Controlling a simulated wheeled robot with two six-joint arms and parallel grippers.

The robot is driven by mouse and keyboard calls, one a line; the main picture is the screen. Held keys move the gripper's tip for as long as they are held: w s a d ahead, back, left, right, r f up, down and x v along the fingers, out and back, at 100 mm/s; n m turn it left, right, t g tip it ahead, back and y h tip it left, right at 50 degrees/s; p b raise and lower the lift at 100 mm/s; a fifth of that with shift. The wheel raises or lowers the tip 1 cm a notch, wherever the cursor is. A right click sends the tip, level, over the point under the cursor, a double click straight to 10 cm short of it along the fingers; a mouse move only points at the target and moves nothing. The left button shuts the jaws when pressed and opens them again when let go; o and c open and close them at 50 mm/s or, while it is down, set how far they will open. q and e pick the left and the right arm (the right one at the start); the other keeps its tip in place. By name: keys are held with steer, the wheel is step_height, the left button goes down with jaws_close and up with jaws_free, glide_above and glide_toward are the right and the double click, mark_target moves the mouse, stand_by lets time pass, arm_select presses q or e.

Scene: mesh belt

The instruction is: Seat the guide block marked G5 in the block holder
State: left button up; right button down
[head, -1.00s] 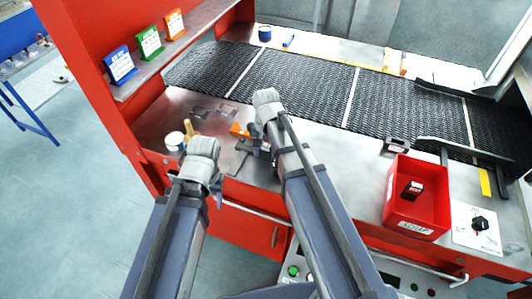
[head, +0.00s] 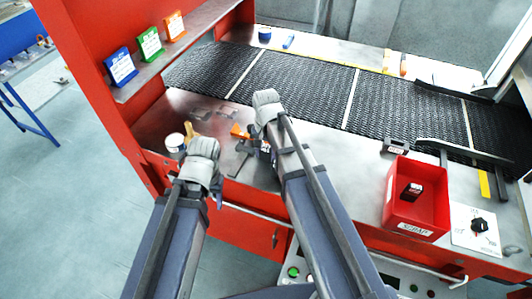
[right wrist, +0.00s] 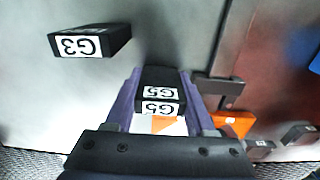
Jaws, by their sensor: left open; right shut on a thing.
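The guide block marked G5 (right wrist: 160,90) is dark with white G5 labels, upside down in the right wrist view. My right gripper (right wrist: 158,108) is shut on it, with a purple finger along each side. In the head view my right gripper (head: 267,146) is over the front left of the worktop, mostly hidden by its arm. A dark bracket (right wrist: 217,87) lies just right of the block in the wrist view. I cannot tell whether it is the block holder. My left gripper (head: 217,196) is open near the worktop's front edge, partly hidden by its wrist.
A block marked G3 (right wrist: 85,43) stands apart on the worktop. An orange piece (right wrist: 232,123) lies near the bracket. A white cup (head: 175,141) stands at the left. A red bin (head: 436,208) holds a dark block. The black mesh belt (head: 300,86) runs behind.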

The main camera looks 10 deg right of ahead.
mark_target(267, 145)
arm_select(q)
steer(key=shift+r+p, duration=5)
steer(key=shift+r, duration=0.25)
arm_select(e)
steer(key=shift+r, duration=5.25)
step_height(267, 145, down, 8)
steer(key=b, duration=0.7)
steer(key=shift+r+b, duration=0.2)
steer(key=shift+b, duration=0.1)
arm_select(q)
step_height(267, 145, down, 8)
steer(key=shift+r, duration=0.2)
steer(key=shift+r, duration=0.1)
arm_select(e)
steer(key=shift+d+r, duration=0.1)
steer(key=shift+r, duration=0.05)
